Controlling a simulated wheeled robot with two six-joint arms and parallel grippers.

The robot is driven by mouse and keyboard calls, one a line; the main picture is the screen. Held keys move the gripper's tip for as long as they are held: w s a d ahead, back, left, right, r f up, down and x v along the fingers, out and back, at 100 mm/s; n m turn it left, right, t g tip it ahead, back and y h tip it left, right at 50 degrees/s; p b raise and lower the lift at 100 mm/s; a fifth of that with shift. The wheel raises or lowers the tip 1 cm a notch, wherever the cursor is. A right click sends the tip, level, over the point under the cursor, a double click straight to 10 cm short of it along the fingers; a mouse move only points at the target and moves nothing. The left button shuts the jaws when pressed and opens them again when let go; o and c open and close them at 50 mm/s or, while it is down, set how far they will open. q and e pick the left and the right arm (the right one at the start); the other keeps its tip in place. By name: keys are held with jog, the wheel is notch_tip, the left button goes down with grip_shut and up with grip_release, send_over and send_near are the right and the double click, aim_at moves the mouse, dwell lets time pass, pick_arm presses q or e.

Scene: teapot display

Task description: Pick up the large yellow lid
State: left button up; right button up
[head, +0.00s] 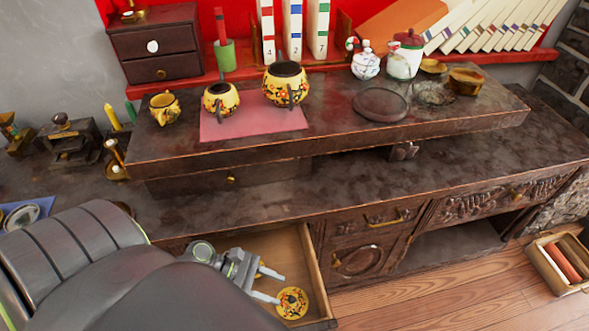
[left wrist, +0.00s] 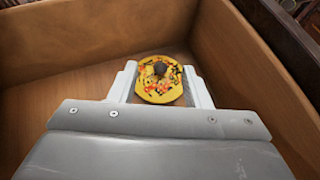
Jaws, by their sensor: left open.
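The large yellow lid (head: 291,303) has a floral pattern and a dark knob. It lies in an open wooden drawer (head: 312,262), low in the head view. My left gripper (head: 281,287) is inside the drawer, open and empty, with its fingertips close to the lid. In the left wrist view the lid (left wrist: 159,79) shows between the two open fingers (left wrist: 160,85), near their tips. I cannot tell whether the fingers touch it. My right gripper is not in view.
Two lidless yellow floral teapots (head: 284,84) (head: 220,101) stand on a pink mat (head: 252,125) on the raised shelf. A small yellow pot (head: 165,107) stands to their left. The drawer walls (left wrist: 93,52) rise around my gripper. A box (head: 560,265) lies on the floor at right.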

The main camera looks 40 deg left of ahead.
aim_at(290, 299)
pick_arm(q)
notch_tip(290, 299, down, 2)
jog(key=shift+f+b, duration=0.15)
jog(key=shift+b, duration=0.4)
jog(key=shift+w+d+f, duration=0.1)
jog(key=shift+d+f, duration=0.05)
jog(key=shift+r+b+x, duration=0.1)
jog(key=shift+b+x, duration=0.1)
jog(key=shift+x, duration=1.6)
jog(key=shift+r+b+x, duration=0.15)
jog(key=shift+x, duration=1.6)
jog(key=shift+d, duration=0.2)
grip_shut()
